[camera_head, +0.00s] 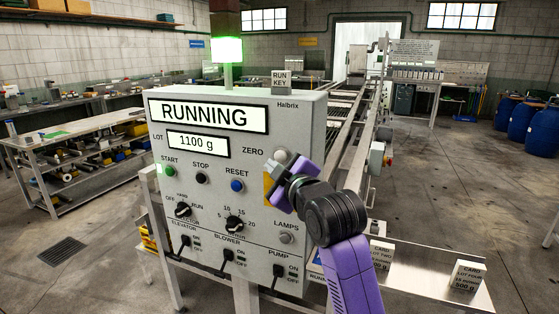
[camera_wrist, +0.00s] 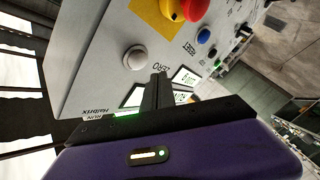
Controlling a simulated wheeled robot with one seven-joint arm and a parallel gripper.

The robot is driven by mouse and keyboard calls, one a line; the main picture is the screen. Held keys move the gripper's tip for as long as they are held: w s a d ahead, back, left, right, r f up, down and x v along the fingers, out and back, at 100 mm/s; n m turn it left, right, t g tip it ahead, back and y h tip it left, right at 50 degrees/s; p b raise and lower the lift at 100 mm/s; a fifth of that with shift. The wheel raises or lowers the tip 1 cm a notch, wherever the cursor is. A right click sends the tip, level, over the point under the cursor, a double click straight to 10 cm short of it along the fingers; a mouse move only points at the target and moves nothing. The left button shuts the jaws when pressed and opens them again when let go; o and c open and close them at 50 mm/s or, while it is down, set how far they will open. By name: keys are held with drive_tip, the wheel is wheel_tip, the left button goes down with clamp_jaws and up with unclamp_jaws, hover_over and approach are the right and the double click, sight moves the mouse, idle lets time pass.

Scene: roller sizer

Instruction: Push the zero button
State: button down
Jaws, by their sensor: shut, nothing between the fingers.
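The zero button (camera_head: 281,156) is a round pale button right of the ZERO label on the grey control panel (camera_head: 190,285). It shows whole in the wrist view (camera_wrist: 135,57). My gripper (camera_head: 279,180) is in front of the panel, just below the button in the head view. In the wrist view its dark fingers (camera_wrist: 158,76) are shut together and empty, with the tips beside the button, over the ZERO label. I see no contact with the button; the depth gap is hard to judge. The displays read RUNNING and 1100 g.
A red stop button (camera_wrist: 194,9) on a yellow plate (camera_wrist: 158,18) is close by, mostly hidden by my gripper in the head view. The blue reset button (camera_head: 237,186) and lamps button (camera_head: 286,238) are also near. A green lamp (camera_head: 227,50) is lit above the panel.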

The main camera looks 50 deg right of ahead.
sight(279, 162)
drive_tip(key=shift+w+d, duration=0.3)
drive_tip(key=shift+d, duration=0.5)
idle(1.5)
drive_tip(key=shift+w+d, duration=0.15)
drive_tip(key=shift+d, duration=0.25)
drive_tip(key=shift+w+d, duration=0.15)
drive_tip(key=shift+d, duration=0.35)
idle(0.7)
drive_tip(key=shift+a, duration=0.2)
drive_tip(key=shift+s+a+p, duration=0.35)
drive_tip(key=shift+a, duration=0.35)
drive_tip(key=shift+a, duration=0.1)
drive_tip(key=shift+s+a+p, duration=0.2)
drive_tip(key=shift+s+a, duration=0.1)
drive_tip(key=shift+a, duration=0.45)
drive_tip(key=shift+s+a+p, duration=0.15)
drive_tip(key=shift+s+a, duration=0.1)
drive_tip(key=shift+a, duration=0.5)
drive_tip(key=shift+s+a+p, duration=0.2)
drive_tip(key=shift+s+a, duration=0.1)
drive_tip(key=shift+a, duration=0.45)
